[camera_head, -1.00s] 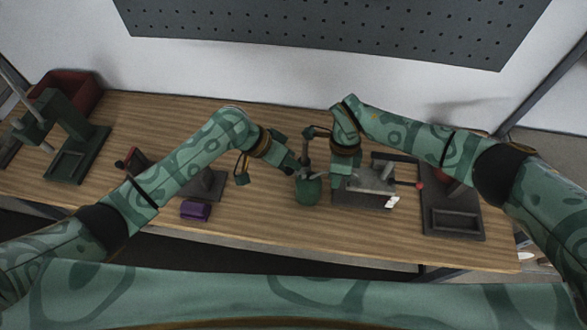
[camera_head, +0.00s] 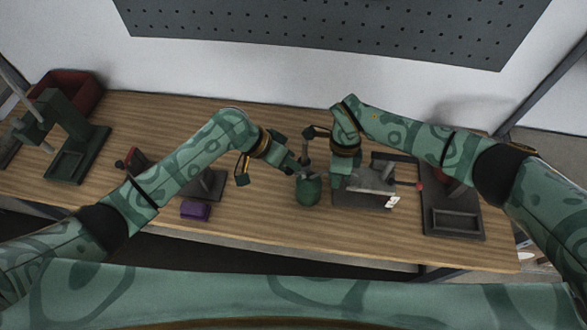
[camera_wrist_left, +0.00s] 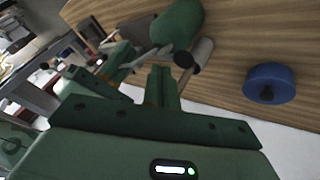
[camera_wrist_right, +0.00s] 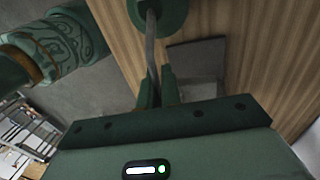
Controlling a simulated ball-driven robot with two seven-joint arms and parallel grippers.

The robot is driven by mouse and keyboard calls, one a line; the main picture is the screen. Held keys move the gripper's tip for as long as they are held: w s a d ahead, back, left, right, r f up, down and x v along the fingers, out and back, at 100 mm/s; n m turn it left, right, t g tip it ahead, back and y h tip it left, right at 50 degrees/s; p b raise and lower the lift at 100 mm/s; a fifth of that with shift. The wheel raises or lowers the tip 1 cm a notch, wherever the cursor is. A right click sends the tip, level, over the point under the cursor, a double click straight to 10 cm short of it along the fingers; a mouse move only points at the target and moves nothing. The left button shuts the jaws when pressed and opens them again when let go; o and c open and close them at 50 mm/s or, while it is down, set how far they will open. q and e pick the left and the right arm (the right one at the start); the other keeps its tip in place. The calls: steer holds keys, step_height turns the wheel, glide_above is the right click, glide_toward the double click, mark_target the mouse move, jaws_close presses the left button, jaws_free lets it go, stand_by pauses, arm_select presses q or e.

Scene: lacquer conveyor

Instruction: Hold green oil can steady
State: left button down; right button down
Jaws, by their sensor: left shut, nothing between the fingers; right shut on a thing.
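The green oil can (camera_head: 308,192) stands on the wooden bench in the middle of the head view. It also shows at the top of the right wrist view (camera_wrist_right: 172,14) and as a rounded green body in the left wrist view (camera_wrist_left: 178,24). My right gripper (camera_wrist_right: 155,85) is shut on a thin grey rod that runs to the can, seemingly its spout. In the head view its fingertips are hard to make out. My left gripper (camera_head: 297,169) is shut and empty at the can's upper left. I cannot tell whether it touches the can.
A grey metal fixture (camera_head: 362,200) stands right of the can, with a dark press base (camera_head: 455,222) beyond. A purple block (camera_head: 196,211) lies to the left. A green press (camera_head: 75,140) and red bin (camera_head: 80,90) stand far left. A blue disc (camera_wrist_left: 268,84) shows in the left wrist view.

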mark_target(294, 173)
arm_select(q)
steer(key=shift+f, duration=0.3)
steer(key=shift+a+f, duration=0.15)
steer(key=shift+f, duration=0.55)
stand_by(0.8)
steer(key=shift+r, duration=1.15)
steer(key=shift+d+r, duration=0.25)
steer(key=shift+r, duration=1)
steer(key=shift+d+r, duration=0.25)
steer(key=shift+r, duration=1)
steer(key=shift+s, duration=0.1)
stand_by(0.4)
